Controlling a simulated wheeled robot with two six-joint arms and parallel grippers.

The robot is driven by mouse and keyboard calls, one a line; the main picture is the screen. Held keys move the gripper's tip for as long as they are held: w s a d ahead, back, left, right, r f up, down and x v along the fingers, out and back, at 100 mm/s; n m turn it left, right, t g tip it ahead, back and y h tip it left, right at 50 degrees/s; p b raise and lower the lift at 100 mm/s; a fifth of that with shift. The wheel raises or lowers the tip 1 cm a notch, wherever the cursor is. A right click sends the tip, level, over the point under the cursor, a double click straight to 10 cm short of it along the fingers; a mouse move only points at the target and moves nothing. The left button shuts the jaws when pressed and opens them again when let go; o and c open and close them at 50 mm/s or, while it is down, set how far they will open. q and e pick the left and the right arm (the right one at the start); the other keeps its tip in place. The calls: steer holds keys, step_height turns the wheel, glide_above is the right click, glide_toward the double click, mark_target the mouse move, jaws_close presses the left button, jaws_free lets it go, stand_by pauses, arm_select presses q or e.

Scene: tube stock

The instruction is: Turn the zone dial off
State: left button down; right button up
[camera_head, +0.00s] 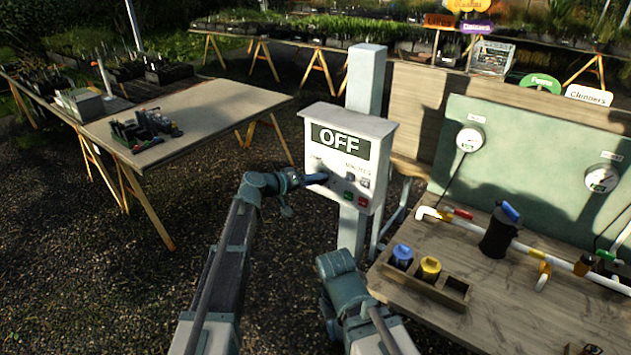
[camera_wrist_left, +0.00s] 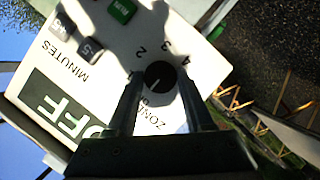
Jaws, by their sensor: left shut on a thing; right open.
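The white control box (camera_head: 345,155) is mounted on a grey post, and its screen (camera_head: 340,140) reads OFF. The black round zone dial (camera_wrist_left: 160,75) is on the box's face, with numbers around it and the word ZONE beside it. A short white mark on the dial points to the lower left in the left wrist view, towards partly hidden lettering. My left gripper (camera_head: 318,178) is at the box front, its two fingers (camera_wrist_left: 158,100) shut on the dial's sides. In the head view the gripper hides the dial. My right gripper (camera_head: 328,318) is low, below the box, open and away from it.
Green and red buttons (camera_head: 355,199) sit low on the box. At right, a wooden bench (camera_head: 510,305) carries pipes, a black filter and a small tray (camera_head: 445,288) with blue-topped and yellow-topped parts. A table (camera_head: 200,110) stands at left. Gravel between is clear.

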stand_by(0.3)
arm_select(q)
steer(key=shift+c, duration=1.4)
jaws_free()
steer(key=p+v, duration=0.4)
steer(key=v, duration=0.9)
steer(key=shift+s+a, duration=0.3)
